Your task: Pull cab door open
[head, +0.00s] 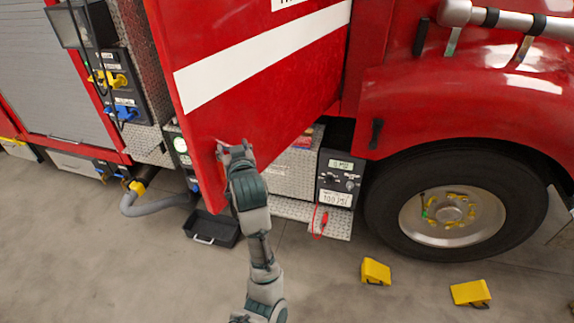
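The red cab door (262,85) with a white stripe fills the upper middle of the head view. It stands swung out from the truck, its free edge at the left and its lower corner out over the floor. My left gripper (236,150) is at the lower left part of the door, in front of its face near the free edge. It seems to touch or nearly touch the door; whether its fingers are open or shut does not show. My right gripper is not in view.
The front wheel (450,215) and red fender (465,105) are right of the door. A diamond-plate step (290,213) and a gauge panel (338,178) sit below it. A black tray (211,229), a grey hose (160,205) and yellow wheel chocks (376,271) are at floor level.

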